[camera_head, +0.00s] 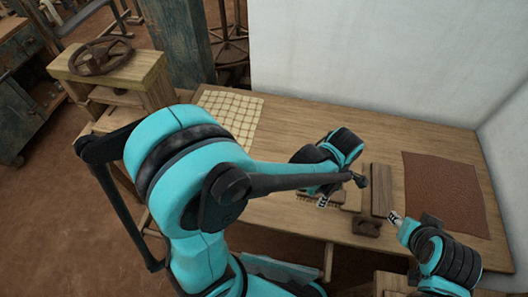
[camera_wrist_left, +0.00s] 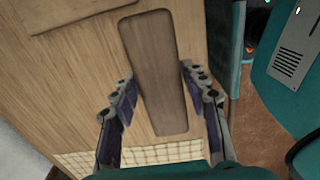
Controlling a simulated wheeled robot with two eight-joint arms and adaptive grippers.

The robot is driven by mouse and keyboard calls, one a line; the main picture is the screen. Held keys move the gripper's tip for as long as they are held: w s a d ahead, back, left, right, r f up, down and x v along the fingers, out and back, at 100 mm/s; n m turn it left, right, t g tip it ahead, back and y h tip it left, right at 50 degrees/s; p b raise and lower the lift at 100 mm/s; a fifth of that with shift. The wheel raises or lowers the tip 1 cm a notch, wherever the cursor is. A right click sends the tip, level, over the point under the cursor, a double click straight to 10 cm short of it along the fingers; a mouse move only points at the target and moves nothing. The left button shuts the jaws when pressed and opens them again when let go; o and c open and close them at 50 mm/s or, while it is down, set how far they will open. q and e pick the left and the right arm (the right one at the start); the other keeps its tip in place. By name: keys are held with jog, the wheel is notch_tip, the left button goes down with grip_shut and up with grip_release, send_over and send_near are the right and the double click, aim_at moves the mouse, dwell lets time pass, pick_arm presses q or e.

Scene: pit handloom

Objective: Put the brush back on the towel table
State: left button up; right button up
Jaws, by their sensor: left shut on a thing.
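The brush (camera_wrist_left: 157,75), a long dark wooden block with rounded ends, lies between the two fingers of my left gripper (camera_wrist_left: 160,90) in the left wrist view. The fingers are shut on its long sides. In the head view a bit of the brush (camera_head: 306,197), with its bristle edge, shows beside my left gripper (camera_head: 325,198), partly hidden by my arm. The brush is over the wooden towel table (camera_head: 300,222); I cannot tell whether it touches the top. My right gripper (camera_head: 398,222) is at the table's front right; its jaws are too small to read.
A checked cloth (camera_head: 230,115) lies at the table's left end and a brown textured mat (camera_head: 444,192) at the right. A wooden board (camera_head: 381,190) and a small dark block (camera_head: 367,226) are right of my left gripper. A white wall (camera_head: 385,65) stands behind.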

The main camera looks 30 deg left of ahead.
pick_arm(q)
jog(key=w+a+f+b, duration=0.1)
jog(key=w+a+f, duration=0.1)
jog(key=a, duration=0.1)
jog(key=w+a+f+b, duration=0.1)
jog(key=w+a+f, duration=0.1)
jog(key=a, duration=0.1)
jog(key=w+a+f+b, duration=0.2)
jog(key=a+f, duration=0.1)
jog(key=a, duration=0.1)
jog(key=shift+f, duration=0.1)
jog(key=shift+f+b, duration=1)
jog(key=shift+f, duration=0.95)
jog(key=shift+f, duration=0.1)
jog(key=o, duration=1.3)
